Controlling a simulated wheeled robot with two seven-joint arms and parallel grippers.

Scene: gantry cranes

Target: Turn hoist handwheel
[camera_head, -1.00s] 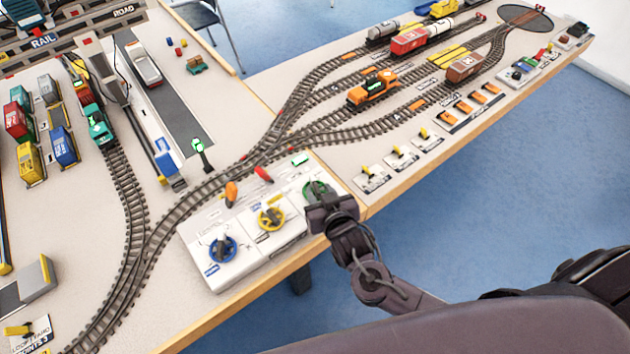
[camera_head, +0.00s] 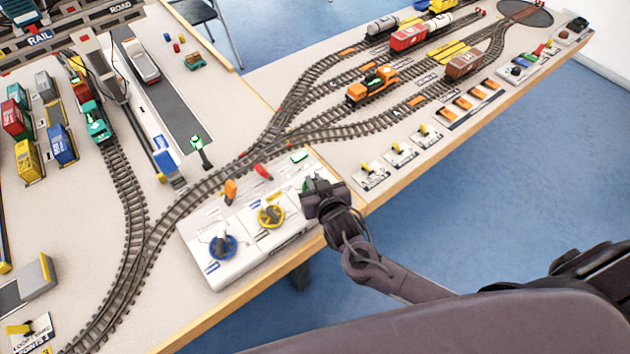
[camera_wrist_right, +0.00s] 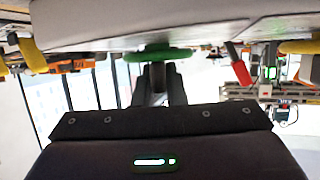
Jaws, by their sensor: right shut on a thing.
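A white control box (camera_head: 250,262) at the front edge of the table carries a blue handwheel (camera_head: 232,245), a yellow handwheel (camera_head: 281,213) and a green handwheel (camera_head: 304,187). My right gripper (camera_head: 312,190) is over the green one at the box's right end and hides most of it. In the right wrist view the green handwheel (camera_wrist_right: 180,53) lies at the fingertips, and my right gripper (camera_wrist_right: 157,75) is shut on its middle part. Which wheel is labelled hoist cannot be read. My left gripper is not in view.
An orange lever (camera_head: 230,190) and a red lever (camera_head: 263,171) stand behind the wheels on the box. Railway tracks run behind it, with an orange locomotive (camera_head: 372,86) on them. Small yellow switch levers (camera_head: 371,172) line the front edge to the right.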

